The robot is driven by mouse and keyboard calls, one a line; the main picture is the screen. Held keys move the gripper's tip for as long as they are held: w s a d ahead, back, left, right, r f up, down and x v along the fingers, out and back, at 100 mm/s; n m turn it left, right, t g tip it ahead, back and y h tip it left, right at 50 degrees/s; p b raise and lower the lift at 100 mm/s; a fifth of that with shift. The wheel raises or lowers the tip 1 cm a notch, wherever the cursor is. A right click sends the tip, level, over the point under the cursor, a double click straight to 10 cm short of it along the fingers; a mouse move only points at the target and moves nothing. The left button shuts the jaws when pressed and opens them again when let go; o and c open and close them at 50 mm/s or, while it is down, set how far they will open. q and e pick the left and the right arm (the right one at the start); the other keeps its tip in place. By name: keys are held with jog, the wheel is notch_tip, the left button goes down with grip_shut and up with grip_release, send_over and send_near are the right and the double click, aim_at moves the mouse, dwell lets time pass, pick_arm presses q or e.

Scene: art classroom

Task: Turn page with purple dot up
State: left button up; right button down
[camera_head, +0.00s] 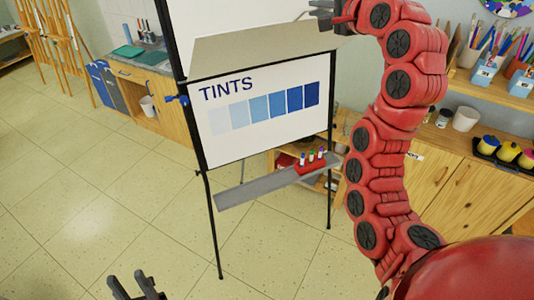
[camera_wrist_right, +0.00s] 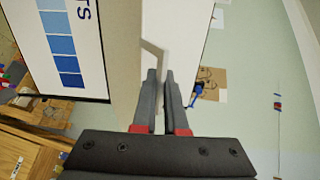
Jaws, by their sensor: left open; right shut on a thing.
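The flip chart shows a page headed TINTS (camera_head: 262,105) with a row of blue swatches. Above it a page (camera_head: 260,45) is lifted and folded up, its pale beige side facing outward. No purple dot can be seen. My left gripper (camera_head: 136,288) is open and empty, low in front of the chart.
The easel tray (camera_head: 250,189) holds a red marker holder (camera_head: 310,163). A blue clip (camera_head: 177,99) is on the easel's left side. Wooden cabinets (camera_head: 465,190) and a shelf with brush pots stand at right. The floor (camera_head: 90,190) at left is clear.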

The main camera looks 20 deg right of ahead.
jog(key=shift+w+a+r, duration=0.2)
jog(key=shift+w+r, duration=0.75)
jog(key=shift+r, duration=0.05)
jog(key=shift+w+a+r, duration=0.15)
jog(key=shift+w+r, duration=0.75)
jog(key=shift+r, duration=0.05)
jog(key=shift+w+a+r, duration=0.15)
jog(key=shift+w+r, duration=1.2)
jog(key=shift+w, duration=0.25)
jog(key=shift+r, duration=0.1)
